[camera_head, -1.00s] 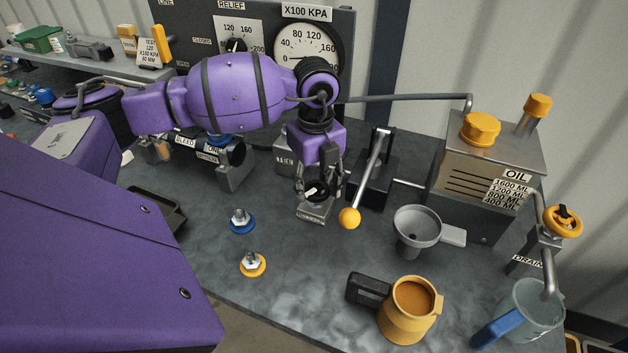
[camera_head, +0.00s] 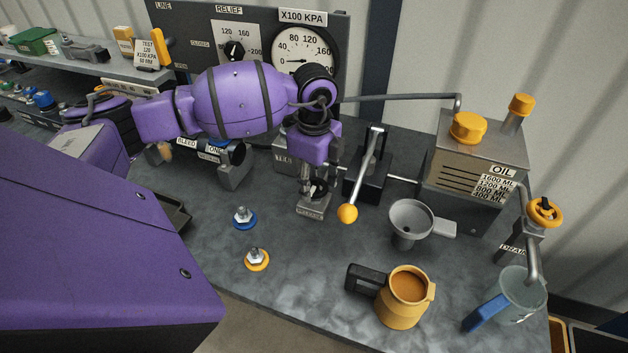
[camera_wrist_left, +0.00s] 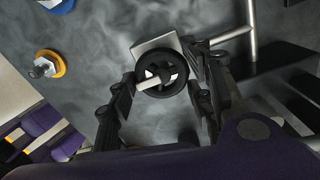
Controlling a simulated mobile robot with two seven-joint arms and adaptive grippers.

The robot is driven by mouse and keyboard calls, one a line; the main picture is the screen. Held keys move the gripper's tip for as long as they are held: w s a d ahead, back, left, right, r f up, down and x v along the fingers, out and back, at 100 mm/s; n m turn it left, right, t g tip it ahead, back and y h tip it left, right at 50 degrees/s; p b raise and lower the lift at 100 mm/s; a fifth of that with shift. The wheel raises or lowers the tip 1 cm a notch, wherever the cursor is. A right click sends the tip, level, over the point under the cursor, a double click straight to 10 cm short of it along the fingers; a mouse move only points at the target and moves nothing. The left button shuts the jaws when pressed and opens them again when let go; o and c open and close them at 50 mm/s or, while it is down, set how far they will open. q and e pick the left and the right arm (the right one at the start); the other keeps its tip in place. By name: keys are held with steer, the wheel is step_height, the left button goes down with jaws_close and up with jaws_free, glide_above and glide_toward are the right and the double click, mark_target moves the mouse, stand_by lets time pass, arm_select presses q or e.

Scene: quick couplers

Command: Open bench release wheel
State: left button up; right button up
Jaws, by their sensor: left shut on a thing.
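The bench release wheel is a small black wheel (camera_head: 319,188) with a pale bar across it, on a small grey metal block (camera_head: 313,209) near the middle of the bench. In the left wrist view the wheel (camera_wrist_left: 160,92) lies between the two black fingers. My left gripper (camera_head: 315,182) comes down on it from above and is shut on it, with a finger on either side (camera_wrist_left: 160,80). The fingers hide part of the wheel in the head view. My right gripper is not in view.
A pump lever with a yellow ball (camera_head: 348,213) stands close right of the wheel. A funnel (camera_head: 410,222), an orange jug (camera_head: 404,297) and an oil tank (camera_head: 478,160) are further right. Blue-ringed (camera_head: 244,217) and yellow-ringed (camera_head: 257,259) couplers stand at left. The bench between is clear.

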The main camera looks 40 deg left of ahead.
mark_target(313, 186)
arm_select(q)
steer(key=o, duration=1.1)
steer(key=shift+s, duration=0.1)
steer(key=shift+r, duration=0.1)
step_height(313, 186, up, 12)
stand_by(0.3)
